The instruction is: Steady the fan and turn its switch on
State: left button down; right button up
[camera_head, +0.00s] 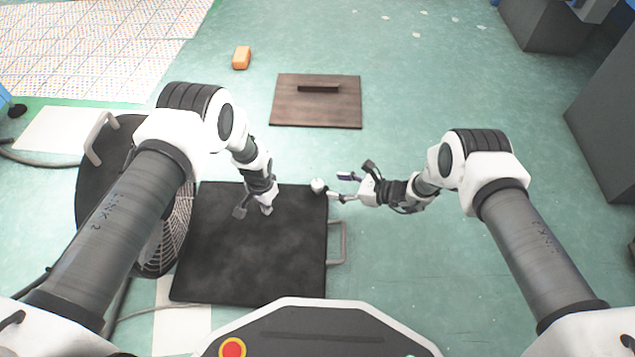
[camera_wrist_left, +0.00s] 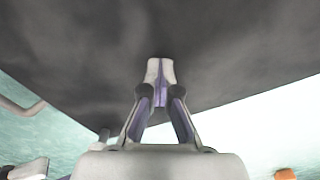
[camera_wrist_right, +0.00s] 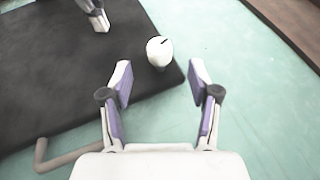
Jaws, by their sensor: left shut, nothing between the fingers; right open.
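The fan (camera_head: 182,225) is a round black drum with a wire grille at the left, partly hidden behind my left arm. A flat black square panel (camera_head: 250,265) lies beside it. A white rounded knob (camera_head: 318,186) with a dark mark sits at the panel's upper right corner. My left gripper (camera_head: 266,209) is shut and empty over the panel's upper part; whether it touches cannot be told. My right gripper (camera_head: 341,186) is open just right of the knob. In the right wrist view the knob (camera_wrist_right: 159,52) appears just beyond and between the open fingertips.
A metal handle (camera_head: 342,243) sticks out from the panel's right side. A brown board (camera_head: 315,112) with a raised bar and an orange block (camera_head: 241,58) lie farther back. Grey cabinets (camera_head: 605,120) stand at the right. The green floor right of the panel is clear.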

aim_at(320, 184)
jog(key=x, duration=0.7)
jog(key=shift+a, duration=0.25)
grip_shut()
